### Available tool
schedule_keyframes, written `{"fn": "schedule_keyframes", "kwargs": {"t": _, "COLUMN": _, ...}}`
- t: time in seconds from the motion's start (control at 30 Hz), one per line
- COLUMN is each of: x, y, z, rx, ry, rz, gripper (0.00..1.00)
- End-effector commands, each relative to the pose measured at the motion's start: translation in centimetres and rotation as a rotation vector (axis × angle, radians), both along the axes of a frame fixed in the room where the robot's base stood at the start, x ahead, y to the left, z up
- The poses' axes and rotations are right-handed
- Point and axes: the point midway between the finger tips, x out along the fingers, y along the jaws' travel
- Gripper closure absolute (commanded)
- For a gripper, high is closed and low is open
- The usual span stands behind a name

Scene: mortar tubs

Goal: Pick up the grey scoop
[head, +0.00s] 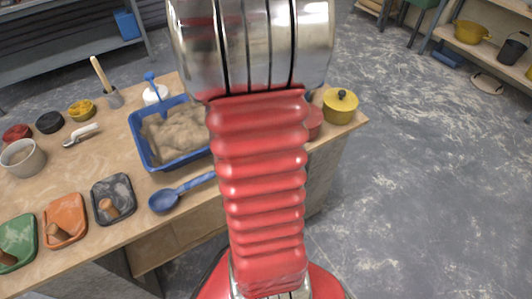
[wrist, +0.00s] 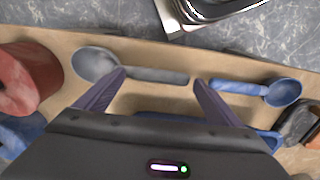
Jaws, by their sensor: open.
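In the wrist view the grey scoop (wrist: 152,74) lies on the wooden bench, its round bowl to the left and its handle pointing right. My gripper (wrist: 160,77) is open and empty, its two purple fingers apart. The handle crosses the gap between the fingertips in the picture, with the bowl beyond the left finger; I cannot tell the height between them. In the head view my arm hides the grey scoop and the gripper. A blue scoop (wrist: 278,92) lies to the right; it also shows in the head view (head: 166,200).
A blue tub (head: 141,147) of mortar stands on the bench. A red pot (wrist: 30,78) is left of the grey scoop, and a yellow lidded pot (head: 340,105) stands at the bench's right end. Floats, a trowel and small bowls fill the left side.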

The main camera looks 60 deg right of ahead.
Motion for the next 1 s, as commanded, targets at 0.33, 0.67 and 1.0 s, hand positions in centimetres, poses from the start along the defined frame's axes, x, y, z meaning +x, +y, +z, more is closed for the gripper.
{"fn": "schedule_keyframes", "kwargs": {"t": 0.33, "x": -0.1, "y": 0.0, "z": -3.8, "rx": 0.002, "ry": 0.001, "rz": 0.000, "gripper": 0.12}}
{"fn": "schedule_keyframes", "kwargs": {"t": 0.67, "x": 0.0, "y": 0.0, "z": -3.9, "rx": 0.001, "ry": 0.001, "rz": 0.000, "gripper": 0.12}}
{"fn": "schedule_keyframes", "kwargs": {"t": 1.0, "x": 0.0, "y": 0.0, "z": -3.9, "rx": 0.001, "ry": 0.001, "rz": 0.000, "gripper": 0.18}}
